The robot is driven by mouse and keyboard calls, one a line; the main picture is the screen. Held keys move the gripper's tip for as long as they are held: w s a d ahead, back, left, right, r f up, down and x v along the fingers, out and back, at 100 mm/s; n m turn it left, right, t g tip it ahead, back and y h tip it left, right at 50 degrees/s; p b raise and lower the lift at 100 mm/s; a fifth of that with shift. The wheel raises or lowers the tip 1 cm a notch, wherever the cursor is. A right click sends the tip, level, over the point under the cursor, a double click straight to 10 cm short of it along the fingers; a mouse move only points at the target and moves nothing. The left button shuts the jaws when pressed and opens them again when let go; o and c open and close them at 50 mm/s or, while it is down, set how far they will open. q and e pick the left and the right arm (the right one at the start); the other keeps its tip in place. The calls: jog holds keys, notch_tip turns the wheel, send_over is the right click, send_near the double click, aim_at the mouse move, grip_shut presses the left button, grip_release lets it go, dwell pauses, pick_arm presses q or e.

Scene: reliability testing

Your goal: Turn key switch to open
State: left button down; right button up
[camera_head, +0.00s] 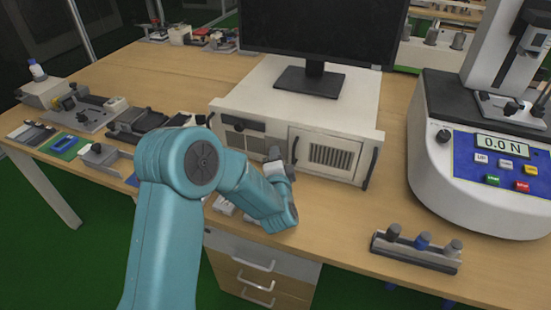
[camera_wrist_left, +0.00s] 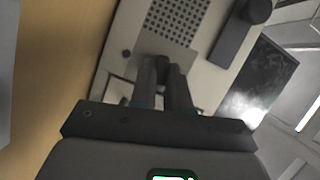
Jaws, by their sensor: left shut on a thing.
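A white computer case (camera_head: 250,85) stands on the wooden table with a vented front panel and dark handles. My left gripper (camera_head: 277,158) reaches the lower middle of that front. In the left wrist view my left gripper (camera_wrist_left: 164,66) has its two dark fingers close together against the pale panel (camera_wrist_left: 125,60), beside a grid of small holes. It is shut on a small dark thing at the panel, which appears to be the key switch. The fingers hide most of it, so its turn angle cannot be told. My right gripper is not in view.
A monitor (camera_head: 320,35) stands on the case. A force tester (camera_head: 455,180) reading 0.0 N is at the right. A small rack (camera_head: 415,253) with several knobs lies near the front edge.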

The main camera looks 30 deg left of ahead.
pick_arm(q)
jog(key=shift+f+m+y+b, duration=0.3)
jog(key=shift+m+b, duration=0.2)
jog(key=shift+m, duration=0.7)
jog(key=shift+r+t, duration=0.1)
jog(key=shift+t, duration=0.2)
jog(key=c, duration=1.1)
grip_release()
jog(key=shift+a, duration=0.1)
